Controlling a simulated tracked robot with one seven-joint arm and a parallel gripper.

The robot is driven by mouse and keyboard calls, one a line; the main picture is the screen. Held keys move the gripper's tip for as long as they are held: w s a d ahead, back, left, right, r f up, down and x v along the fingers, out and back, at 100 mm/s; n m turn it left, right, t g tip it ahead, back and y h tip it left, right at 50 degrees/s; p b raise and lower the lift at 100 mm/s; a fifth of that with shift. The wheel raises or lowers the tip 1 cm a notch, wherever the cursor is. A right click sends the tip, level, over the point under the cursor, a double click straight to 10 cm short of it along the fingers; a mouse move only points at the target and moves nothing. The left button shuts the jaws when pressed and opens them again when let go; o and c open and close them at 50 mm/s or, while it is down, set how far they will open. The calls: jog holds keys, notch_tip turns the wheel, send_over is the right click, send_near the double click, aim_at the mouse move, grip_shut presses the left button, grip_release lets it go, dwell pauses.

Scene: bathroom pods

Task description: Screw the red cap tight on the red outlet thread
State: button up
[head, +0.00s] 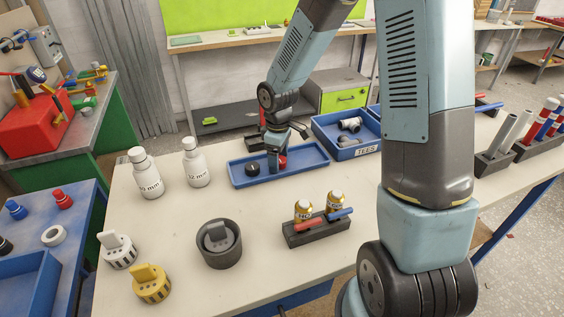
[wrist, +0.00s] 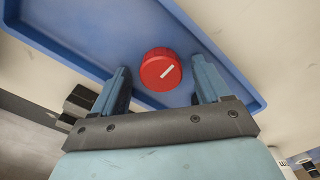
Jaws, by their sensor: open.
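The red cap (wrist: 160,70) lies in the shallow blue tray (wrist: 85,27), top face up, with a white line across it. It also shows in the head view (head: 282,161), partly hidden by my gripper. My gripper (head: 274,160) is over the tray, pointing down. In the wrist view its two fingers are apart, one on each side of the red cap, with a gap on both sides; I cannot tell how far above it they are. I cannot make out the red outlet thread for certain in either view.
A black cap (head: 253,169) lies in the same tray, left of my gripper. A deeper blue crate marked TEES (head: 367,152) stands to the right. Two white bottles (head: 146,174) stand left. A dark block with red and blue handles (head: 318,232) sits in front.

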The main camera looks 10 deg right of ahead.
jog(key=c, duration=1.1)
jog(key=shift+r, duration=0.15)
